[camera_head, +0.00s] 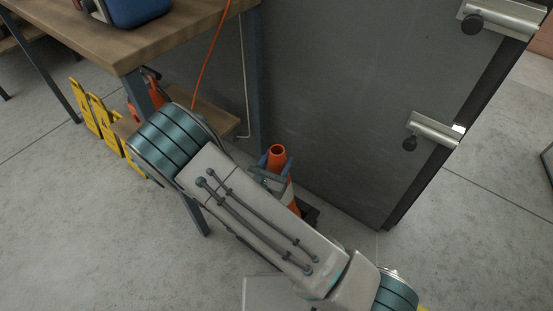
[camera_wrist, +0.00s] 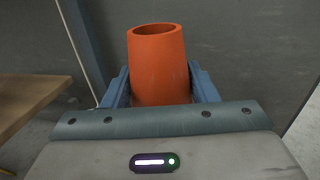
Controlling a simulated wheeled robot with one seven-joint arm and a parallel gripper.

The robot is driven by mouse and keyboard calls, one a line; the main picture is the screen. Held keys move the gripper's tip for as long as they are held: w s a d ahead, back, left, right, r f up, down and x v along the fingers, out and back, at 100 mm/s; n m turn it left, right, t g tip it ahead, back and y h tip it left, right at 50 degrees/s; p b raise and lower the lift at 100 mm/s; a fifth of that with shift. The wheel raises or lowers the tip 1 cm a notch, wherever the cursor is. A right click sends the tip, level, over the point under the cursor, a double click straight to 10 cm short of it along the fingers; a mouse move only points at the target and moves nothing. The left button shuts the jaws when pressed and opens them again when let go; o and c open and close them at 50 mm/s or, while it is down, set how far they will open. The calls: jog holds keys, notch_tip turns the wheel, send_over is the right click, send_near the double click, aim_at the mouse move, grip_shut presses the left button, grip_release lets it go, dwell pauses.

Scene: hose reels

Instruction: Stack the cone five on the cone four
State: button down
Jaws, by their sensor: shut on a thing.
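An orange traffic cone (camera_head: 277,153) with a white band and a dark base stands out beyond my arm, beside the grey panel. My gripper (camera_head: 270,167) is shut on its upper part, with blue-grey fingers on either side. In the wrist view the cone's open orange top (camera_wrist: 158,62) rises between the fingers of my gripper (camera_wrist: 160,85). My arm hides part of the cone's lower side. No number shows on the cone, so I cannot tell if it is four or five. No separate second cone is clearly visible.
A wooden workbench (camera_head: 180,40) with dark legs and a lower shelf (camera_head: 215,118) stands at left. A blue case (camera_head: 137,10) sits on it; an orange hose (camera_head: 208,55) hangs near it. Yellow floor signs (camera_head: 84,106) stand left. A grey panel (camera_head: 335,100) rises behind the cone.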

jog(key=shift+f+b, duration=1.45)
jog(key=shift+f, duration=0.9)
jog(key=c, duration=0.6)
grip_release()
jog(key=shift+o, duration=0.6)
jog(key=shift+f, duration=0.15)
jog(key=shift+s, duration=0.1)
jog(key=p+v, duration=0.3)
jog(key=v, duration=1)
jog(key=shift+s+a+p, duration=0.15)
jog(key=shift+s+p, duration=0.1)
jog(key=shift+p, duration=0.05)
